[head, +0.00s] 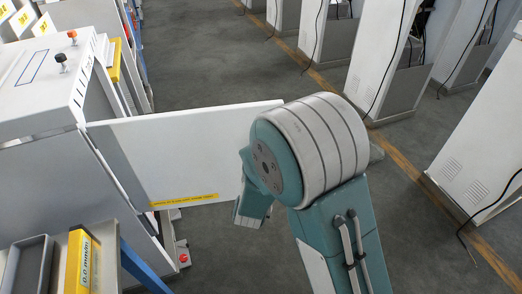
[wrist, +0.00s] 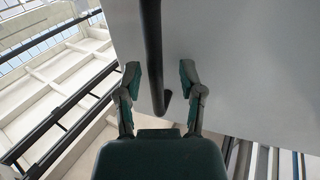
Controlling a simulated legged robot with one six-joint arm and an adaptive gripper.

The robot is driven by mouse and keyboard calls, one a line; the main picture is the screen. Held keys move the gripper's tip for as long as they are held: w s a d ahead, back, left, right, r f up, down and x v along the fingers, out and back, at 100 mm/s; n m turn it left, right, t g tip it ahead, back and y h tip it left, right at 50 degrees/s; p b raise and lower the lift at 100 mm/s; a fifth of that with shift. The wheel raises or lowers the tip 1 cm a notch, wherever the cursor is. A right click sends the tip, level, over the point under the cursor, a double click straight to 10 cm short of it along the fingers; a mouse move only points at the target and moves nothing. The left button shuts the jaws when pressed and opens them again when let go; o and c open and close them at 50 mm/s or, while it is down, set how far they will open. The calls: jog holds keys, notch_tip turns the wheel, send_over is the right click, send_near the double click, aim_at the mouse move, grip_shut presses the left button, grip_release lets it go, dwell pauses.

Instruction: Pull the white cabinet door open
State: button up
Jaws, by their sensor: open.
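The white cabinet door (head: 190,145) stands swung out from the white cabinet (head: 45,95) at the left of the head view, with a yellow label strip along its lower edge. In the wrist view the door is the pale grey panel (wrist: 245,65) filling the upper right. A dark bar handle (wrist: 152,40) with a hooked lower end runs down the panel. My gripper (wrist: 159,75) is open, one finger on each side of the handle, with visible gaps to it. In the head view my arm's large joint covers the door's far end, and the handle is hidden.
A tray (head: 28,265) and a yellow box (head: 80,262) are at the lower left, close to the cabinet. Several white cabinets with black cables line the right, behind a brown floor stripe (head: 400,150). The grey floor (head: 215,55) beyond the door is clear.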

jog(key=s+a, duration=0.1)
jog(key=s, duration=1.1)
dwell(0.4)
jog(key=w+d+r+g+y, duration=0.2)
jog(key=d+r+g+y, duration=0.3)
jog(key=r, duration=0.3)
jog(key=s+d+r+g+h, duration=0.2)
jog(key=s+d+r+g, duration=0.1)
jog(key=s+d, duration=0.4)
jog(key=s+d+r+g+h, duration=0.1)
jog(key=s+d+r+g, duration=0.2)
jog(key=s+d, duration=0.5)
jog(key=shift+s+n+g+h, duration=0.4)
jog(key=shift+s+g, duration=0.3)
jog(key=shift+s, duration=0.1)
